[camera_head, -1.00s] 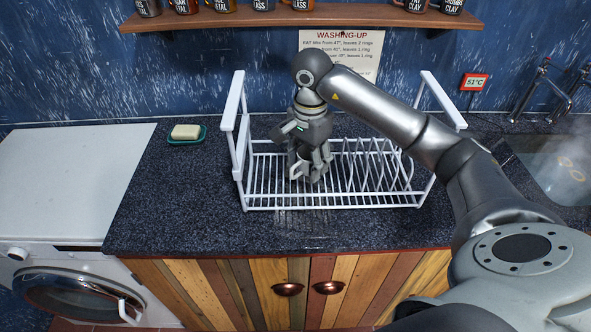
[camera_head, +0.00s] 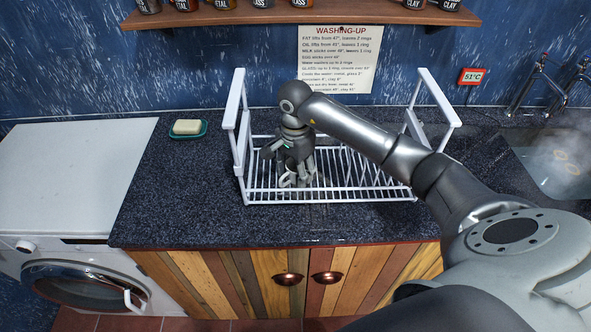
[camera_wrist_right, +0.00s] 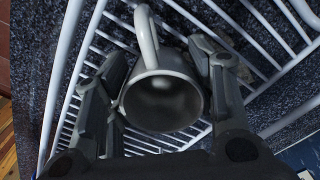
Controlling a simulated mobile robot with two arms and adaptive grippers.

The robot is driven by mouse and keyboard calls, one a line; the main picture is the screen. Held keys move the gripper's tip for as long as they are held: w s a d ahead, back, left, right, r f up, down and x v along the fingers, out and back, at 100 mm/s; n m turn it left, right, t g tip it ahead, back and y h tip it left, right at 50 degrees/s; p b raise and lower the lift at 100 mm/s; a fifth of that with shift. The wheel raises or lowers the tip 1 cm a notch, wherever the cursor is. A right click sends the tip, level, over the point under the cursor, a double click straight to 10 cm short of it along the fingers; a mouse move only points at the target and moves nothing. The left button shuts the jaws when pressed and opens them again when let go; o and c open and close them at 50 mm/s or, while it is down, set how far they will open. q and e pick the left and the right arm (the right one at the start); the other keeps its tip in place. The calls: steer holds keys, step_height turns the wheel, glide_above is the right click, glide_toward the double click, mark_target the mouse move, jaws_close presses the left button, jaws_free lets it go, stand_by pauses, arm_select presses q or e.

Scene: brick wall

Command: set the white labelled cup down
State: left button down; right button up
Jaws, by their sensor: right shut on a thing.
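My right gripper (camera_head: 296,180) is inside the left part of the white dish rack (camera_head: 330,201), pointing down. It is shut on the pale cup (camera_wrist_right: 163,104), which sits between its fingers in the right wrist view. The cup's open mouth faces the wrist camera and its handle points to the top of that view. In the head view only a little of the cup shows among the fingers. No label shows. The cup is at or just above the rack's wires; I cannot tell whether it touches them. My left gripper is not in view.
Upright plate dividers fill the right part of the rack. A soap bar in a green dish (camera_head: 188,135) lies to the left of it. A sink (camera_head: 560,165) is at the far right. Bare counter (camera_head: 175,205) lies to the rack's left and front.

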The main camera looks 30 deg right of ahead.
steer(key=o, duration=1.1)
steer(key=shift+r, duration=0.1)
step_height(320, 180, up, 12)
steer(key=b, duration=0.2)
steer(key=shift+s, duration=0.1)
